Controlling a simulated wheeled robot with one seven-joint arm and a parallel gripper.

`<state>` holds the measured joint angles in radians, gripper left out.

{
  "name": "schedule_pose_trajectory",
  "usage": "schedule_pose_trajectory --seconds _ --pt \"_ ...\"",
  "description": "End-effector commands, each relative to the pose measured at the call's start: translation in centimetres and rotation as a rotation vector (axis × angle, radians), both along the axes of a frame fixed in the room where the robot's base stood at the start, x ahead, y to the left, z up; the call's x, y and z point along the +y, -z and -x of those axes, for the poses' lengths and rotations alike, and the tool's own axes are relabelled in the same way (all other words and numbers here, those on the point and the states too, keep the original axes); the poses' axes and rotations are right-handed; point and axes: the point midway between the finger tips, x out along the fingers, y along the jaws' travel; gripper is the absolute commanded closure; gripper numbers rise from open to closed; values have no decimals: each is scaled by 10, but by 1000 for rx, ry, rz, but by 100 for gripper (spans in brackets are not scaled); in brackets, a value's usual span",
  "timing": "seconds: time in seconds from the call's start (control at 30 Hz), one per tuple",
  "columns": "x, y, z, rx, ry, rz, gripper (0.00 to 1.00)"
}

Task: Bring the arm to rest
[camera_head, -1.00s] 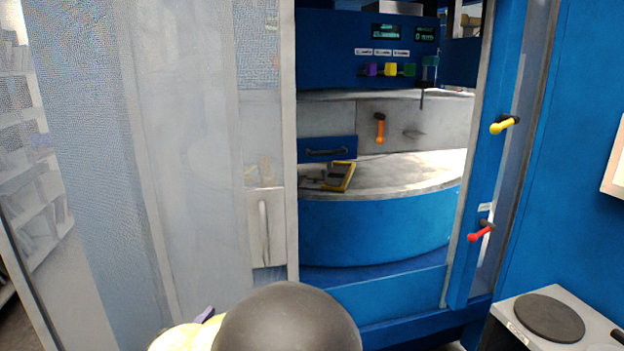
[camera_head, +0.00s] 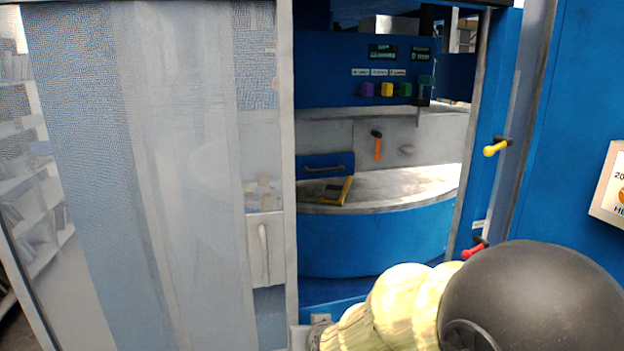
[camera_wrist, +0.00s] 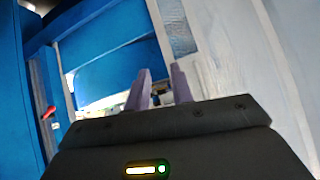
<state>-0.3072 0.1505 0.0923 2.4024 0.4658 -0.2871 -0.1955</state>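My gripper (camera_wrist: 160,72) shows in the wrist view, its two purple-grey fingers apart with an empty gap between them. It points toward the blue machine and the pale see-through panel. My arm, with a cream-yellow sleeve and a large dark round joint, fills the lower right of the head view. My gripper cannot be made out in the head view.
The blue machine's open bay holds a curved grey table (camera_head: 400,186) with a yellow-edged part (camera_head: 337,190). A yellow handle (camera_head: 495,148) and red handle (camera_head: 473,250) stick out on the right frame. A see-through panel (camera_head: 190,150) stands left. A screen (camera_head: 608,185) is far right.

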Motion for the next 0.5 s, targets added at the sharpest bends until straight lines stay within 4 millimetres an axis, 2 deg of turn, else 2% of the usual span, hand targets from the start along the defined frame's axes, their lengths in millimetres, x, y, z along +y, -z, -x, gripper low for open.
schedule_pose_trajectory --seconds 0.03,0.17,0.3,0.4,0.5 --pt "-22 -1 11 68 8 16 77" --pt "-73 10 51 263 24 64 77" --pt "-122 17 102 465 63 118 77" --pt "-144 20 128 562 87 144 77" --pt "-152 22 140 603 96 157 77"
